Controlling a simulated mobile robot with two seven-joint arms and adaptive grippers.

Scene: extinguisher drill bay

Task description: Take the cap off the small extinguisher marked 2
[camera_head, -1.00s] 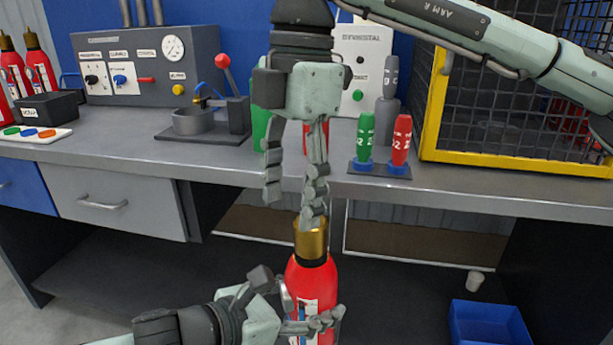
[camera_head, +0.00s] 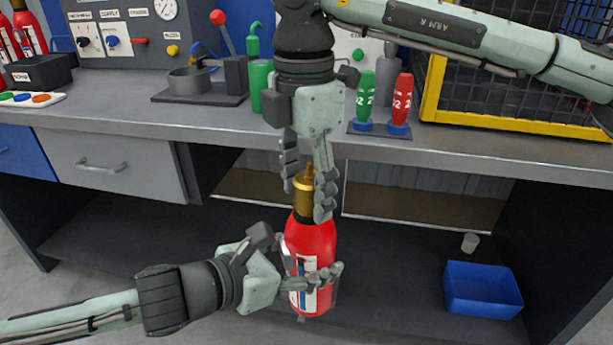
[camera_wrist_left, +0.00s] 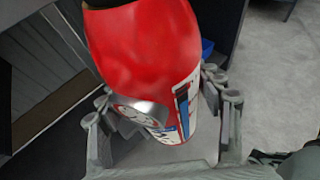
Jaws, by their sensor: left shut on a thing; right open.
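A red extinguisher (camera_head: 316,238) with a brass top (camera_head: 303,200) stands upright in the air in front of the bench; no number 2 can be read on it. My left gripper (camera_head: 306,266) is shut on its body from the left side. The left wrist view shows the red body (camera_wrist_left: 145,45) and its white and blue label between the fingers. My right gripper (camera_head: 306,202) points down from above, open, with one finger on each side of the brass top. Its right finger overlaps the edge of the brass top; contact cannot be told.
The grey bench (camera_head: 225,135) is behind, with a stand of green and red cylinders (camera_head: 393,133), a yellow-framed cage (camera_head: 500,125) and a grey pot fixture (camera_head: 190,85). A blue bin (camera_head: 482,290) and a small cup (camera_head: 469,242) are low at right.

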